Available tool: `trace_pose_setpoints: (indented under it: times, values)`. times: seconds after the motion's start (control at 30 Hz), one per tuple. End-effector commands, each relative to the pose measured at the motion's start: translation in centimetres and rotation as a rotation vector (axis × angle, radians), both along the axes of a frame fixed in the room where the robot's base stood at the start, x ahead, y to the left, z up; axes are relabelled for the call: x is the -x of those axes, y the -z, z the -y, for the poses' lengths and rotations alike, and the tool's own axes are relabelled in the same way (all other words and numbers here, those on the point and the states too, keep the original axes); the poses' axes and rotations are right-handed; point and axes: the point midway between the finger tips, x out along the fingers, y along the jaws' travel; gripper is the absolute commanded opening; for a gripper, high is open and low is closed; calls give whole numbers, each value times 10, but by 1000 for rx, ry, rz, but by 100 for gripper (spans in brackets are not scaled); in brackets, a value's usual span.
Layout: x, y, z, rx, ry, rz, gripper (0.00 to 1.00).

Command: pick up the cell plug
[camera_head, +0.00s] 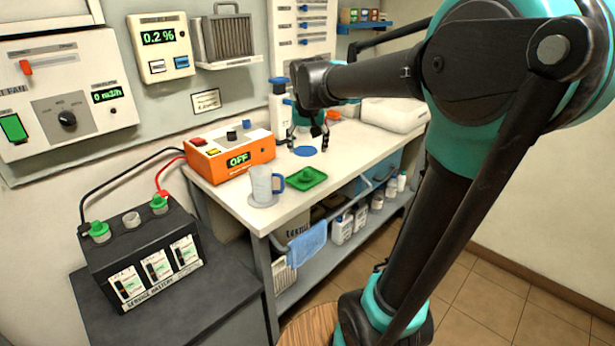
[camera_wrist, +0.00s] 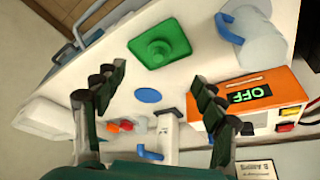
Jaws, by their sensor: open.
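The green cell plug (camera_head: 306,173) sits on a small green tray (camera_head: 319,182) at the front of the white bench. In the wrist view the plug (camera_wrist: 158,48) shows as a raised round knob on the tray (camera_wrist: 182,30), beyond my fingertips. My gripper (camera_head: 308,146) is open and empty, pointing down over the bench behind the tray. In the wrist view its two fingers (camera_wrist: 158,76) are wide apart. The black service battery (camera_head: 145,252) at left has green plugs in its two outer openings; its middle one (camera_head: 131,218) shows a pale ring without a green plug.
A clear jug (camera_head: 262,185) with a blue handle stands left of the tray. An orange unit reading OFF (camera_head: 228,153) is behind it. A blue disc (camera_head: 305,151) lies under my gripper. A white blue-capped bottle (camera_head: 281,112) stands close by. The bench's right front is clear.

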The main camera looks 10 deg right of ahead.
Motion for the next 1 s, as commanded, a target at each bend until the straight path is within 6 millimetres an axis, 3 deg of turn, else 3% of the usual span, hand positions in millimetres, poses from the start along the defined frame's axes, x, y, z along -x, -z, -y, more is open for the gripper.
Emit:
trace_pose_setpoints:
  times: [0.1,0.23,0.7,1.0]
  values:
    - [-14,-19,-7,1,10,3,70]
    - [-21,-15,-8,0,16,4,70]
    - [-55,68,-2,0,16,4,70]
    - [-64,92,0,0,15,4,70]
